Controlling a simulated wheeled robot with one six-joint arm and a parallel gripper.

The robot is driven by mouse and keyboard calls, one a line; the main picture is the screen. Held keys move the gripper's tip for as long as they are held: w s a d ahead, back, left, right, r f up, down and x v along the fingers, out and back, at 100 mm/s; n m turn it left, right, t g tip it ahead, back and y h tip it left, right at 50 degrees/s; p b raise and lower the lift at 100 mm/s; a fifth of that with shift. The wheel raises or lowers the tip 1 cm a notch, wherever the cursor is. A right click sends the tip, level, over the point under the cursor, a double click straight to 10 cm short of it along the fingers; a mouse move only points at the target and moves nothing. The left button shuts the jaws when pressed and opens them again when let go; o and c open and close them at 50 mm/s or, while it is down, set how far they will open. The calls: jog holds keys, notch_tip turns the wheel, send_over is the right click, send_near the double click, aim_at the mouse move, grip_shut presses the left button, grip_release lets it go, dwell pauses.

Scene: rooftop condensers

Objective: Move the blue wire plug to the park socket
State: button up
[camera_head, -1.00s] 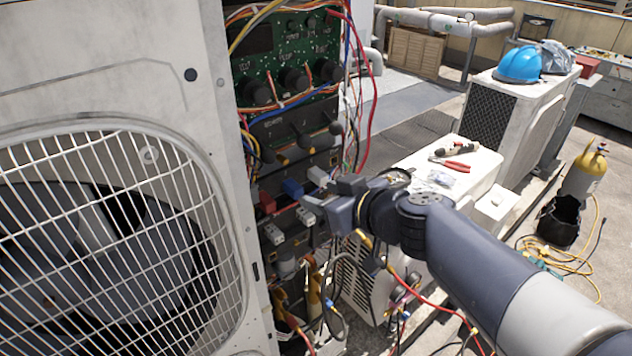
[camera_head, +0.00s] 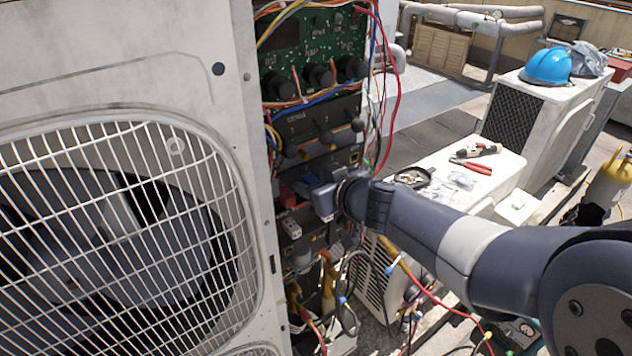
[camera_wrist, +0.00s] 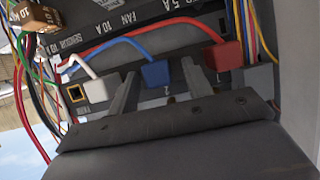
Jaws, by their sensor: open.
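The blue plug (camera_wrist: 157,74) sits on the dark terminal strip in the wrist view, with a blue wire running from it to the left. My gripper (camera_wrist: 158,80) is open, with one finger on each side of the blue plug. I cannot tell whether the fingers touch it. In the head view my gripper (camera_head: 322,202) is at the open cabinet and largely hides the blue plug. A white block (camera_wrist: 105,90) with a white wire lies left of it, beside a gold-edged square opening (camera_wrist: 75,93). I cannot read which socket is the park one.
A red plug (camera_wrist: 222,56) with a red wire is close on the right in the wrist view. Loose wires (camera_head: 392,90) hang beside the green circuit board (camera_head: 318,50). The fan grille (camera_head: 120,215) stands left. A white unit with tools (camera_head: 475,160) is at right.

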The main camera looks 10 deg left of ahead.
grip_shut()
dwell(0.7)
